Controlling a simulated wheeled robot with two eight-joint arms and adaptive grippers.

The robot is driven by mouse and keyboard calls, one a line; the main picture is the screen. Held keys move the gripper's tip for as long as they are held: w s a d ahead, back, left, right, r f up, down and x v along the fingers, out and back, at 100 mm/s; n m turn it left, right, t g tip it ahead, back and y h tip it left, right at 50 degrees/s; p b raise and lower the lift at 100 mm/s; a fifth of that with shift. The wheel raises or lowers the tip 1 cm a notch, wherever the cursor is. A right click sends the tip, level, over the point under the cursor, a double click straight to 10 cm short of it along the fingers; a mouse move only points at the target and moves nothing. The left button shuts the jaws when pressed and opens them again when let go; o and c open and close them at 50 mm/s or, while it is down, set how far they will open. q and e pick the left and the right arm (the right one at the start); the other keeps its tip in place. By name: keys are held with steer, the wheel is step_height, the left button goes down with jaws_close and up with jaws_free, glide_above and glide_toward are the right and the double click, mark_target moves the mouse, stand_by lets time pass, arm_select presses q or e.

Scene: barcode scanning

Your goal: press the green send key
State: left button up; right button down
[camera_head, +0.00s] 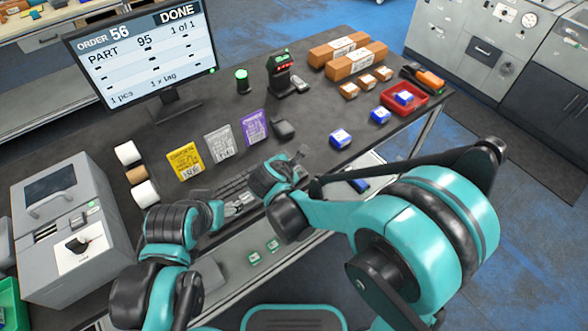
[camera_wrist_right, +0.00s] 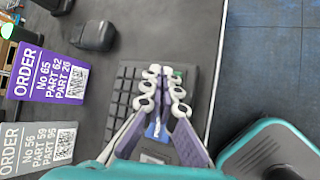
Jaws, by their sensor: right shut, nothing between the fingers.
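The dark keypad (camera_wrist_right: 122,98) lies on the table near its front edge. In the head view the keypad (camera_head: 228,186) is partly covered by my right gripper (camera_head: 240,203). In the right wrist view my right gripper (camera_wrist_right: 165,72) is shut and empty, its pale fingertips together over the keypad's far right corner. A green key (camera_wrist_right: 179,75) shows just beside the fingertips and is partly hidden by them. I cannot tell whether the fingertips touch it. My left arm is bent at the lower left in the head view, and I cannot make out its gripper.
The monitor (camera_head: 146,52) reads "ORDER 56", "DONE", "PART 95", "1 of 1". Yellow (camera_head: 185,162), grey (camera_head: 219,147) and purple (camera_head: 254,127) order cards stand behind the keypad. A dark scanner-like object (camera_head: 283,129) lies near the purple card. A grey machine (camera_head: 65,225) stands at left, a red tray (camera_head: 420,105) at right.

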steer(key=shift+f+b, duration=0.3)
steer(key=shift+r, duration=0.1)
stand_by(0.4)
steer(key=shift+r+p, duration=0.65)
steer(key=shift+r, duration=0.1)
step_height(320, 180, up, 5)
steer(key=p, duration=0.4)
steer(key=shift+r, duration=0.1)
stand_by(0.6)
